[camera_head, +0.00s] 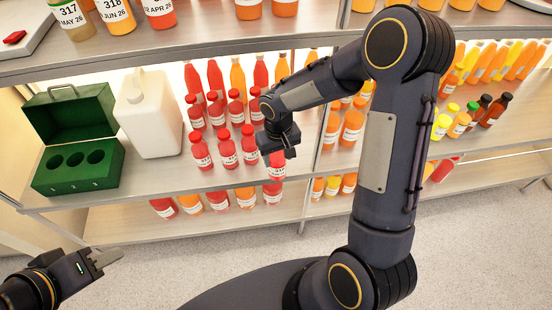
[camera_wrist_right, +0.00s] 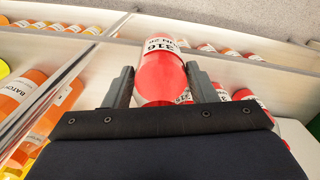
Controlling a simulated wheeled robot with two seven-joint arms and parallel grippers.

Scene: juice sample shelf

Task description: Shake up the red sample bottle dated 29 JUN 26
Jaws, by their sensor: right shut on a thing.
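My right gripper (camera_head: 290,152) is at the front of the middle shelf. It is shut on a red bottle (camera_head: 277,170), which hangs below the fingers in the head view. In the right wrist view the red bottle (camera_wrist_right: 162,82) sits between the two fingers (camera_wrist_right: 155,85). Its white label reads 316 with a partial date ending in "N 26"; the rest of the date is hidden. My left gripper (camera_head: 108,258) is at the lower left, in front of the shelves and apart from any object; its finger gap is unclear.
Several red bottles (camera_head: 226,150) stand left of my right gripper. A white jug (camera_head: 150,115) and an open green box (camera_head: 60,180) with three holes stand further left. Orange bottles (camera_head: 351,125) stand to the right. Shelf boards lie above and below.

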